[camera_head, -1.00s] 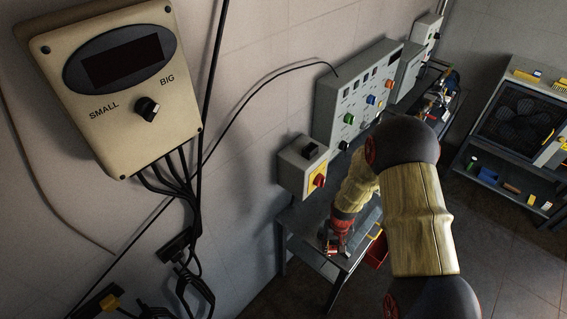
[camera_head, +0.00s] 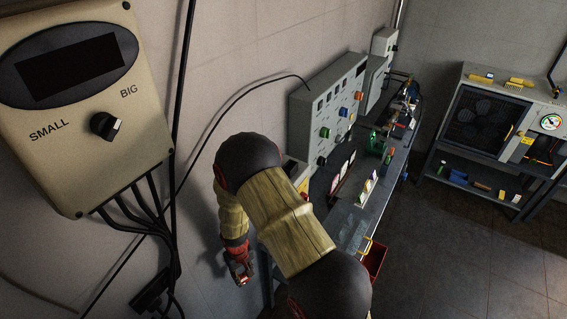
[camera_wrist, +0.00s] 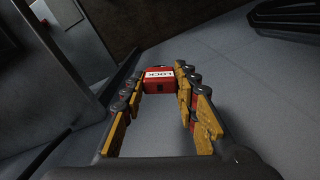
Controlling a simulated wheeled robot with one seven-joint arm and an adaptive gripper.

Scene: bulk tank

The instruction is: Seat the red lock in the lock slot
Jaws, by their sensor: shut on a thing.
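The red lock (camera_wrist: 160,84) has a white label reading LOCK. It sits between the fingertips of my gripper (camera_wrist: 160,88) in the wrist view, and the gripper is shut on it. In the head view my gripper (camera_head: 240,272) hangs low near the wall, left of the workbench's near end. The lock is too small there to make out clearly. I cannot identify the lock slot in either view. A grey box with a yellow plate (camera_head: 303,181) on the wall is mostly hidden behind my arm.
A beige SMALL/BIG control box (camera_head: 85,110) with hanging cables is on the wall at left. A grey button panel (camera_head: 330,105) is above the workbench (camera_head: 350,222), which holds several small items. A shelf unit (camera_head: 490,125) stands at back right. Floor (camera_head: 450,240) is clear at right.

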